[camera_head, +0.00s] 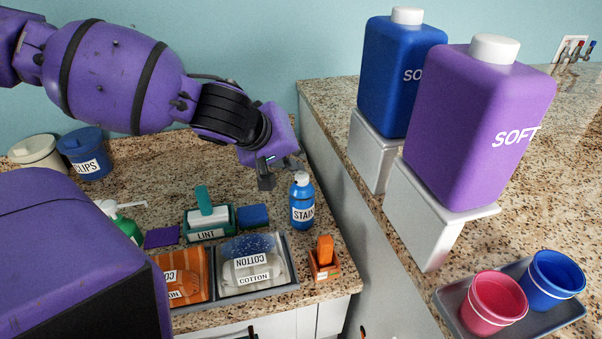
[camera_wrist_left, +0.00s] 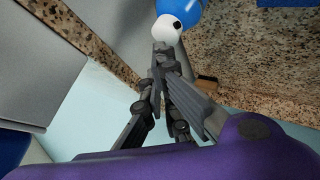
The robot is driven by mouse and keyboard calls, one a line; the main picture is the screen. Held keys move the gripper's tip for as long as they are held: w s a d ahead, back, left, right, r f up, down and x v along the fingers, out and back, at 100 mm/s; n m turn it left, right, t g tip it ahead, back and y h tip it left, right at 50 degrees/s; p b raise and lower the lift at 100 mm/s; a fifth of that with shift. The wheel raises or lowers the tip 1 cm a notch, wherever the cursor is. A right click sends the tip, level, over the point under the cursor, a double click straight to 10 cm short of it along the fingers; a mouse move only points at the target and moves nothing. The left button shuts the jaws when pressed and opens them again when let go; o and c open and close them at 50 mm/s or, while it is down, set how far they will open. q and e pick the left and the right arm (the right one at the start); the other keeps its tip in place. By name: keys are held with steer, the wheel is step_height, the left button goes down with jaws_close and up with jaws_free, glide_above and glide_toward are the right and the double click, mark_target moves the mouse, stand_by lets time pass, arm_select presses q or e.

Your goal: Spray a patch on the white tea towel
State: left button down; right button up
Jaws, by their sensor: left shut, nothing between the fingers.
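A blue bottle marked STAIN (camera_head: 302,212) with a white cap stands upright on the granite counter, right of the tray. Its white cap (camera_wrist_left: 168,29) and blue body show at the top of the left wrist view. My left gripper (camera_head: 268,178) is shut and empty, just left of the bottle's cap and apart from it in the head view. Its fingertips (camera_wrist_left: 163,52) point toward the cap in the wrist view. A whitish folded cloth labelled COTTON (camera_head: 262,274) lies in a grey tray. A green bottle with a white spray head (camera_head: 128,225) is partly hidden at left. My right gripper is out of view.
An orange striped cloth (camera_head: 188,262) shares the tray (camera_head: 225,295). A teal LINT holder (camera_head: 222,220), a blue block (camera_head: 253,214) and an orange brush in its holder (camera_head: 325,262) stand nearby. Large SOFT containers (camera_head: 478,130) stand on the right counter.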

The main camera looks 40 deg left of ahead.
arm_select(q)
steer(key=shift+r, duration=0.1)
steer(key=shift+r+p, duration=0.85)
steer(key=shift+r, duration=2.1)
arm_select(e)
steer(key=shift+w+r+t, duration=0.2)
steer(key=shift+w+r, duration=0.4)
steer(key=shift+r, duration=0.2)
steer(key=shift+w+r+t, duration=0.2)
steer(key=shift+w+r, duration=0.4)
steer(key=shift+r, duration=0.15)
